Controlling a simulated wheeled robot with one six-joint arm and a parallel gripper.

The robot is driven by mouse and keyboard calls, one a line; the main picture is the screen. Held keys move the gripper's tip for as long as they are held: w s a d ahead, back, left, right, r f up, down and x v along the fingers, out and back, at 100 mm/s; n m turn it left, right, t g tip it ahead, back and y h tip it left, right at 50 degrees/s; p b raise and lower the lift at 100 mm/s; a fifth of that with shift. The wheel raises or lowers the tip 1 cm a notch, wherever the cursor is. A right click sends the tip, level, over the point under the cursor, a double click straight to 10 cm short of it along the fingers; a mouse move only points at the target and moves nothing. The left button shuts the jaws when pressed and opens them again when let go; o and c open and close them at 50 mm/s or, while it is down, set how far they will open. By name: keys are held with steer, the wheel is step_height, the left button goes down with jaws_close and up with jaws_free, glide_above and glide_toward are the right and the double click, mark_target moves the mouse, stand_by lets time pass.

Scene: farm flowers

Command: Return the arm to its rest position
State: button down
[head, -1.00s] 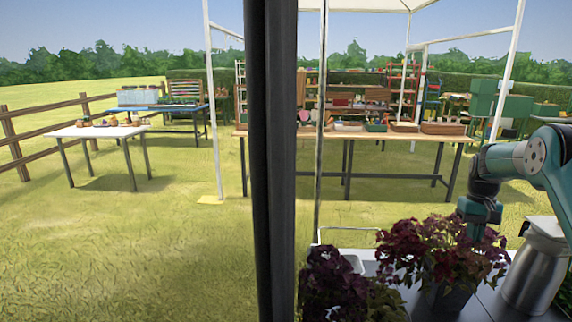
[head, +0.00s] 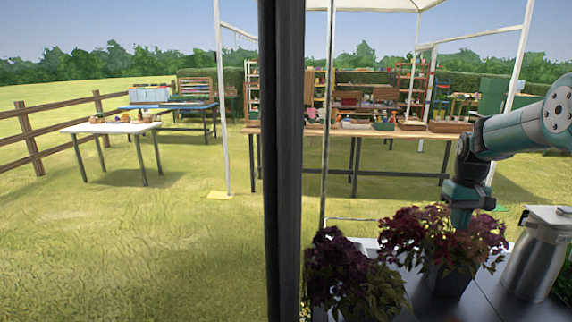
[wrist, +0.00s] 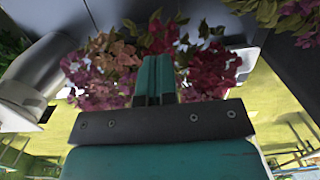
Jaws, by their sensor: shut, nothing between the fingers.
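My gripper (wrist: 158,62) is shut and empty in the wrist view, its two teal fingers side by side. In the head view my arm comes in from the right edge and bends down, with its lower end behind a potted plant with dark red and purple leaves (head: 432,236). The fingertips are hidden there. In the wrist view, pink and red blooms (wrist: 205,72) show around and beyond the fingers. I cannot tell whether the fingers touch them.
A second purple plant (head: 345,278) stands front left of the first. A steel jug (head: 537,255) is at the right, close under my arm. A dark post (head: 284,180) crosses the head view. A long wooden table (head: 350,133) stands behind; open grass lies left.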

steer(key=s+a+r+n+t+y+b, duration=0.1)
steer(key=s+a+r+n+b, duration=0.1)
steer(key=s+a, duration=0.65)
steer(key=s+a+r+n+b, duration=0.25)
steer(key=s+a, duration=0.25)
steer(key=a, duration=0.7)
steer(key=s+a+f+n+y+b, duration=0.1)
steer(key=s+a, duration=0.3)
steer(key=s, duration=0.6)
steer(key=s+a+f+n+y+b, duration=0.1)
steer(key=s+a, duration=0.4)
steer(key=s, duration=0.5)
steer(key=shift+s+a+f+n+y+b, duration=0.25)
steer(key=shift+s+f+n+y+b, duration=0.15)
steer(key=shift+f+n+b, duration=0.35)
steer(key=shift+a+r, duration=0.1)
steer(key=shift+r, duration=0.1)
